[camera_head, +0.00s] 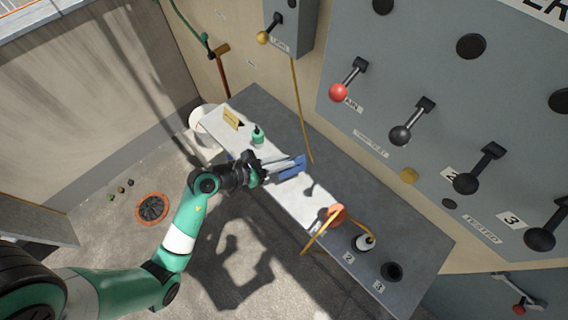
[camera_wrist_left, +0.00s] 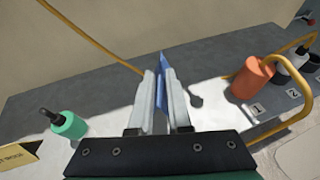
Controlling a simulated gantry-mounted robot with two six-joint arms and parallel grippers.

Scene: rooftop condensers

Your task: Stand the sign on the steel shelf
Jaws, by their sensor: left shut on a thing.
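My left gripper (camera_head: 270,168) is shut on a thin flat blue panel, which looks like the sign (camera_head: 293,167). In the left wrist view the sign (camera_wrist_left: 163,64) stands edge-on between the two pale fingers (camera_wrist_left: 160,95), so its face is hidden there. The grey steel shelf (camera_head: 405,240) runs along the wall, with its front strip brightly sunlit. The sign is over the middle of the shelf; I cannot tell whether it touches it. A dark shadow lies on the shelf just right of it. My right gripper is not in view.
A green bottle (camera_head: 258,135) and a yellow card (camera_head: 231,118) stand left on the shelf. An orange container (camera_head: 337,213), a white bottle (camera_head: 364,242) and a dark cup (camera_head: 392,271) stand right. A yellow hose (camera_head: 303,110) hangs behind. Levers (camera_head: 400,134) project from the wall panel.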

